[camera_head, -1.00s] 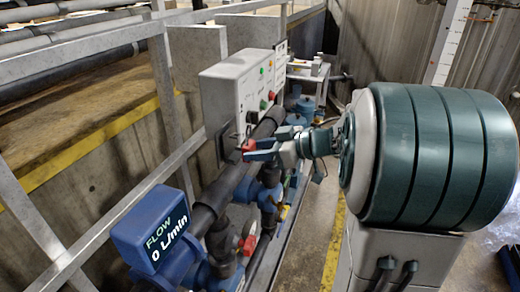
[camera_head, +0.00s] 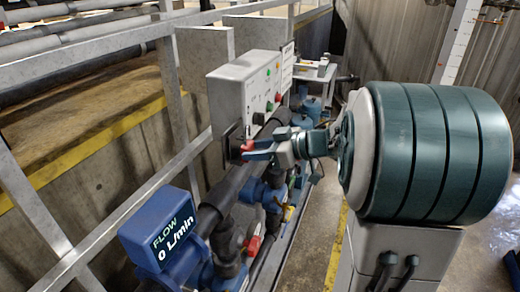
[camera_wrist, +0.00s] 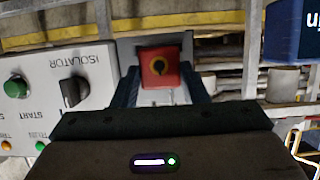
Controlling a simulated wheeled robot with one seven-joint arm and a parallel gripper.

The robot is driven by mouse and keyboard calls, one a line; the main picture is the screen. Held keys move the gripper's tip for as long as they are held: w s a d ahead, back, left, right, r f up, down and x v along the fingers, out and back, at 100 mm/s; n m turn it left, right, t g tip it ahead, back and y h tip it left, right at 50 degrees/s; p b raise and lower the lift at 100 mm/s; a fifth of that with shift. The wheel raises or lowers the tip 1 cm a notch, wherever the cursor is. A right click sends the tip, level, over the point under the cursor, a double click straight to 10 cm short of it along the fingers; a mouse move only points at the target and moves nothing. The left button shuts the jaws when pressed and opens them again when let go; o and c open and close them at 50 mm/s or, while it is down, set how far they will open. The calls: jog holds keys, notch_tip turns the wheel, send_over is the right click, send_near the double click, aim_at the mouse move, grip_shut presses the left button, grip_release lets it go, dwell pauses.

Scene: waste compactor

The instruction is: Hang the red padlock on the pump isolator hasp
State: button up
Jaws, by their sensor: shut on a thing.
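The red padlock (camera_head: 247,146) is between the fingers of my gripper (camera_head: 256,152), beside the lower front corner of the grey control box (camera_head: 240,97). In the wrist view the padlock's red body (camera_wrist: 159,66), with a dark round keyhole, sits between both fingertips of my gripper (camera_wrist: 161,88), which is shut on it. The upside-down ISOLATOR label and black isolator knob (camera_wrist: 74,92) are on the box face to the left. A grey plate (camera_wrist: 126,50) shows behind the padlock; I cannot tell if it is the hasp. The shackle and any contact with the hasp are hidden.
A blue flow meter (camera_head: 160,229) reading 0 L/min stands at lower left. Dark pipes (camera_head: 230,195) and blue valves run below the box. A grey railing (camera_head: 120,234) runs along the left. The floor strip right of the pipes (camera_head: 312,235) is clear.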

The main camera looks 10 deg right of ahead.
jog(key=shift+w+a, duration=0.6)
jog(key=shift+a, duration=0.2)
jog(key=shift+f, duration=0.2)
dwell(0.7)
jog(key=o, duration=1)
jog(key=shift+c, duration=0.6)
jog(key=shift+d, duration=0.1)
jog(key=v, duration=0.7)
